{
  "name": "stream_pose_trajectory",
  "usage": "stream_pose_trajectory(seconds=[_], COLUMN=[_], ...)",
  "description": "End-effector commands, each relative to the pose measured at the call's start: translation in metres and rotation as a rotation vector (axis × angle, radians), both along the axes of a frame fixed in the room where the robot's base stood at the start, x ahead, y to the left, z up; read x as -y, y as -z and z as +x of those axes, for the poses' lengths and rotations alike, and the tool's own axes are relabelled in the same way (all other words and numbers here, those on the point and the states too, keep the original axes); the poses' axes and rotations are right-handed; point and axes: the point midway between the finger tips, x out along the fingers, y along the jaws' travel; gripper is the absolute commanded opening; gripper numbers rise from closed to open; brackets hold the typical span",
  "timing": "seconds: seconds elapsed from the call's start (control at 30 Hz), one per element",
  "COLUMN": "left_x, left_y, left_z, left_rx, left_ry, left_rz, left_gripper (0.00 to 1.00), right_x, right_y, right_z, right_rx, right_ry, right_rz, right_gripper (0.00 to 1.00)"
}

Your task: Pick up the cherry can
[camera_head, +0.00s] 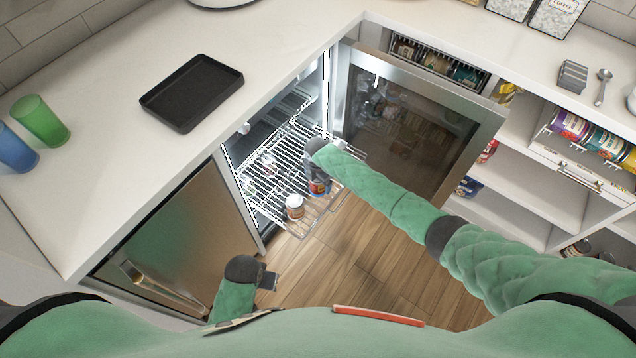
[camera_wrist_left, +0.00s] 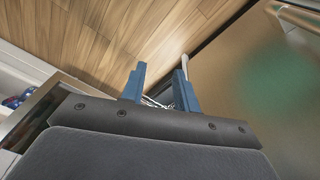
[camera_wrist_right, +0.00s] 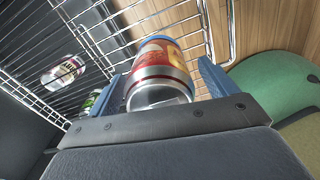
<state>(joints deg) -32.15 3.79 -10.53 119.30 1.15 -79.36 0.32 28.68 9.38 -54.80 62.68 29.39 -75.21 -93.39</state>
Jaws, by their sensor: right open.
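A red-and-orange can with a blue rim (camera_wrist_right: 163,68) lies between the fingers of my right gripper (camera_wrist_right: 164,88) in the right wrist view. It also shows in the head view (camera_head: 318,188), just below my right gripper (camera_head: 316,172), over the pulled-out wire rack. Its label is too small to read, so I cannot tell for sure that it is the cherry can. The right fingers are apart, one on each side of the can. My left gripper (camera_head: 268,281) is low near the closed door; its fingers are apart and empty in the left wrist view (camera_wrist_left: 160,88).
A white-and-brown can (camera_head: 294,206) stands near the rack's front, and a white can (camera_wrist_right: 63,72) lies further in. The wire rack (camera_head: 282,150) sticks out of the open fridge. The glass fridge door (camera_head: 415,125) stands open at right. A black tray (camera_head: 192,92) lies on the counter.

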Motion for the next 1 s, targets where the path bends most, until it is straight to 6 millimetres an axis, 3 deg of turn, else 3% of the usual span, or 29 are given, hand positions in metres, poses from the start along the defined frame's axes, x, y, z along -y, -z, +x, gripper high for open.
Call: stream_pose_trajectory(seconds=[0.07, 0.4, 0.77, 0.97, 1.0], left_x=[0.0, -0.001, -0.001, 0.003, 0.003], left_y=[0.0, 0.0, -0.001, -0.04, -0.048], left_z=[0.0, 0.001, 0.0, -0.003, -0.003], left_rx=[0.0, 0.0, -0.002, 0.005, 0.006], left_ry=[0.0, 0.001, 0.001, -0.002, -0.001], left_rz=[0.0, 0.001, 0.001, -0.01, -0.01], left_gripper=[0.31, 0.31, 0.31, 0.31, 0.31], right_x=[0.0, 0.0, 0.0, 0.0, 0.009], right_y=[0.0, -0.001, -0.009, -0.041, -0.045], right_z=[0.0, 0.0, 0.001, 0.002, 0.005], right_rx=[0.0, 0.0, 0.001, 0.005, 0.004], right_ry=[0.0, 0.0, -0.001, -0.002, 0.001], right_rz=[0.0, 0.0, 0.001, 0.002, -0.001], right_gripper=[0.85, 0.24, 0.24, 0.24, 0.24])
